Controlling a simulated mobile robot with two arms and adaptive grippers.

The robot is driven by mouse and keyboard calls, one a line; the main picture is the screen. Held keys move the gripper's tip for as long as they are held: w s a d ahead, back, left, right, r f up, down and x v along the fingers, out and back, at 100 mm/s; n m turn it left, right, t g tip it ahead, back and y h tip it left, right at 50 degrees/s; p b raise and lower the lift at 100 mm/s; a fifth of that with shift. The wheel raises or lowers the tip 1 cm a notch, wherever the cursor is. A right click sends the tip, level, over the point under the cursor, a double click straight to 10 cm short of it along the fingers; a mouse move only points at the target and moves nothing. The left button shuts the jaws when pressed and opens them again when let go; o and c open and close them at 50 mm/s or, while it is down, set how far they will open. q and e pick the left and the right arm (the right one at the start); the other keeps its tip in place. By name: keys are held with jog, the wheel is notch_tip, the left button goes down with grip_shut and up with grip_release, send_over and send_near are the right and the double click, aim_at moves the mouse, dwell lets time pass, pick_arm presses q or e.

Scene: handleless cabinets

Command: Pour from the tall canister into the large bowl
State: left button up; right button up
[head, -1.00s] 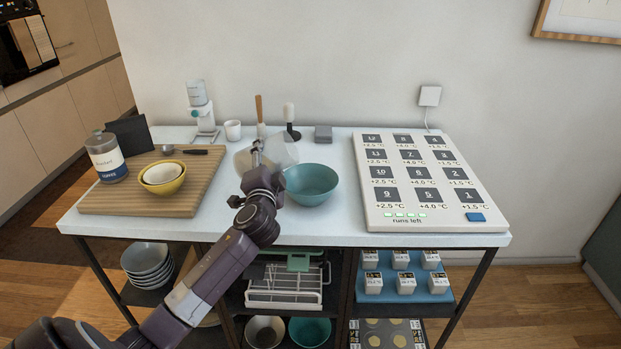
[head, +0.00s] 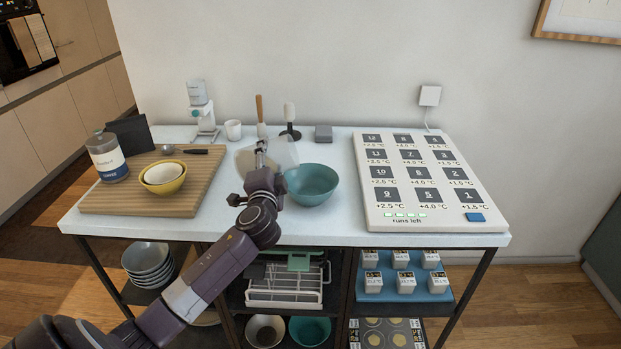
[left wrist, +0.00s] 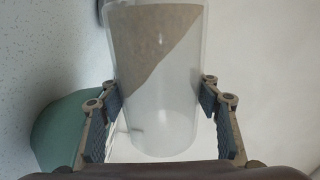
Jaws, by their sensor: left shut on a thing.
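A tall clear canister (left wrist: 160,85) with grey-brown contents is in my left gripper (left wrist: 160,103), shut around its sides. The contents' edge runs diagonally, so the canister is tilted. In the head view the see-through canister (head: 283,151) is beyond the left gripper (head: 262,160), partly hidden by it, just behind and left of the large teal bowl (head: 312,186). The bowl stands upright on the table and looks empty from here. Its teal side also shows at the left of the wrist view (left wrist: 62,132). I cannot see any stream falling. My right gripper is out of view.
A wooden board (head: 120,200) at left holds a labelled coffee jar (head: 107,158) and nested small bowls (head: 163,178). A white cup (head: 233,130) and upright utensils stand behind. A large white panel (head: 425,185) fills the right. Clear tabletop lies in front of the teal bowl.

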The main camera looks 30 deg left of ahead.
pick_arm(q)
jog(key=shift+d+r, duration=0.15)
jog(key=shift+r, duration=0.3)
jog(key=shift+m+p, duration=0.3)
jog(key=shift+p, duration=0.05)
jog(key=shift+w, duration=0.15)
jog(key=shift+w+d+r+p, duration=0.15)
jog(key=shift+w+d+p, duration=0.05)
jog(key=shift+d+p, duration=0.1)
jog(key=shift+d+r+m, duration=0.1)
jog(key=shift+r+m, duration=0.1)
jog(key=shift+m, duration=0.1)
jog(key=shift+w+d+m+p, duration=0.25)
jog(key=shift+d+m+p, duration=0.05)
jog(key=shift+p, duration=0.2)
jog(key=shift+s, duration=0.1)
